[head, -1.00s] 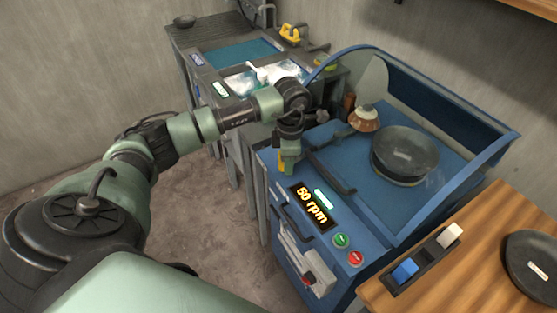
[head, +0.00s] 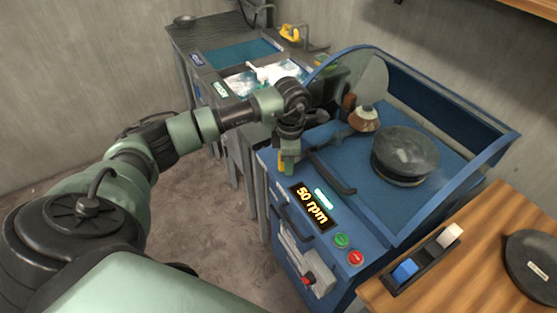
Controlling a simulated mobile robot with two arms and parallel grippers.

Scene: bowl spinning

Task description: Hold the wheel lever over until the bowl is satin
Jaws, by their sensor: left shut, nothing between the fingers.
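The dark grey bowl (head: 405,153) sits on the blue bed of the machine, inside its raised guard, with a hazy grey surface. A brown and white polishing wheel (head: 364,118) is at its upper left. A dark lever-like bar (head: 335,174) lies along the machine's front left. My left gripper (head: 287,164) points down at the machine's left edge, beside a yellow piece, shut with nothing seen in it. I cannot tell whether it touches the lever. My right gripper is out of view.
A green button (head: 341,240) and a red button (head: 356,257) are on the front panel. A wooden bench (head: 450,285) at lower right holds a tray with blue and white blocks and a dark dish (head: 535,268). A sink bench (head: 240,52) stands behind.

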